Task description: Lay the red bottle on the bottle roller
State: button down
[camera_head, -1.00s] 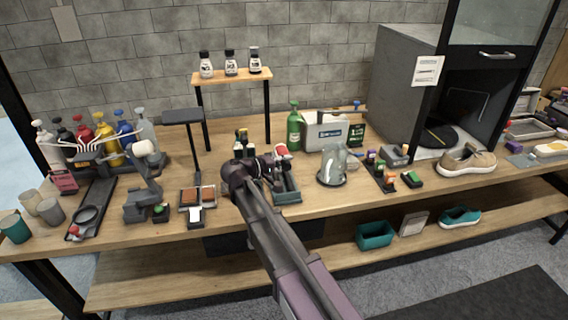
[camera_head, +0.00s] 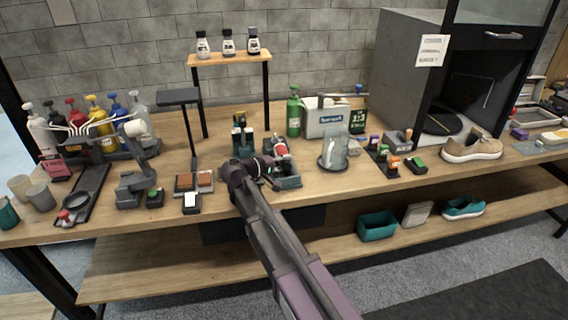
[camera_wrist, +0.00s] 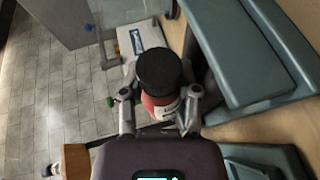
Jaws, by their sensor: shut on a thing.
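The red bottle (camera_wrist: 158,108) has a black cap and a white label. My gripper (camera_wrist: 158,118) is shut on it, one finger on each side, and its cap faces the wrist camera. In the head view a red and white shape (camera_head: 280,148), likely this bottle, shows just beyond my gripper (camera_head: 268,166). The grey-teal device (camera_head: 288,182), likely the bottle roller, is on the bench right beside my gripper. Grey-teal troughs (camera_wrist: 238,45) fill the right of the wrist view. I cannot tell whether the bottle touches them.
A dark holder (camera_head: 242,145) stands left of the roller. A green bottle (camera_head: 293,115) and a white container (camera_head: 327,118) stand behind, a clear glass vessel (camera_head: 333,152) to the right. Brown pads (camera_head: 195,182) lie to the left.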

jog(key=shift+s+f, duration=0.15)
jog(key=shift+f, duration=0.15)
jog(key=shift+c, duration=1.3)
grip_release()
jog(key=shift+d, duration=0.1)
jog(key=shift+r, duration=0.2)
